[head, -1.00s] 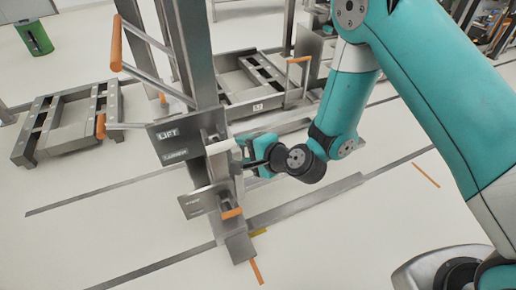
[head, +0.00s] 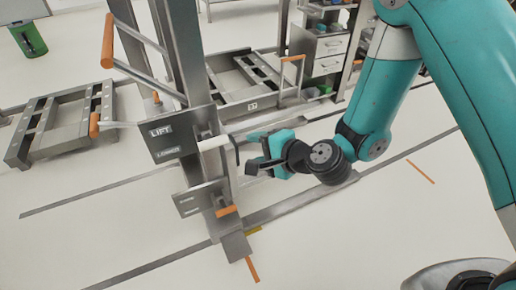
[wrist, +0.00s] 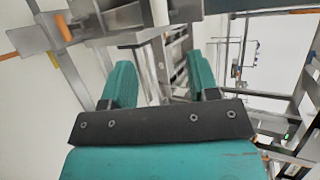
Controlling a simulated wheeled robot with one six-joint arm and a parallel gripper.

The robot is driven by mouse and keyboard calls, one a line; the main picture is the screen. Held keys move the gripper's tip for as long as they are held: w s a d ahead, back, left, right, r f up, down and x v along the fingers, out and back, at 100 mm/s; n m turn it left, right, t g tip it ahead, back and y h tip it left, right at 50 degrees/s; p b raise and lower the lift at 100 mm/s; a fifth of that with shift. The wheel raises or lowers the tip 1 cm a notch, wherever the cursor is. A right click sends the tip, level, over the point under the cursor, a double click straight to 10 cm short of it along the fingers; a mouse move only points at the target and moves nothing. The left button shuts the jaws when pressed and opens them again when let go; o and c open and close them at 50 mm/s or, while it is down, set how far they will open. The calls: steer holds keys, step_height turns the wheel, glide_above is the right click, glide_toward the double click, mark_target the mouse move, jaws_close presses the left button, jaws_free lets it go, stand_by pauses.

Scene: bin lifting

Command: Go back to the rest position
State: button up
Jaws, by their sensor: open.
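My gripper (head: 258,152) is in the middle of the head view, beside the steel lift column (head: 187,70) and a little to the right of it. Its jaws are apart with nothing between them. The wrist view also shows my gripper (wrist: 160,75), with its two teal fingers spread. The column carries a dark plate marked LIFT (head: 172,135) and a smaller plate (head: 200,199) below it. A pale lever (head: 212,143) with a dark end stands out from the column near my fingertips. A gap shows between the gripper and the lever.
A low steel frame (head: 60,125) stands at the left and another (head: 245,85) behind the column. Orange-gripped handles (head: 107,40) stick out from the column. A drawer cabinet (head: 328,50) stands at the back. A green bin (head: 30,38) is far left. The floor at the lower right is mostly clear.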

steer(key=s+r+n+g+p, duration=0.25)
steer(key=r+n, duration=0.25)
steer(key=r, duration=0.3)
steer(key=s+r+n+g+p, duration=0.2)
steer(key=s+r+n+g, duration=0.15)
steer(key=r, duration=0.35)
steer(key=s+d+r+n+g+h+p, duration=0.3)
steer(key=s+d+r+n+h+p, duration=0.2)
steer(key=s+d+r+n, duration=0.4)
steer(key=s+d+r, duration=0.3)
steer(key=s+r, duration=0.1)
steer(key=s, duration=0.2)
steer(key=shift+r+p, duration=0.35)
steer(key=shift+r, duration=0.05)
steer(key=shift+o, duration=0.2)
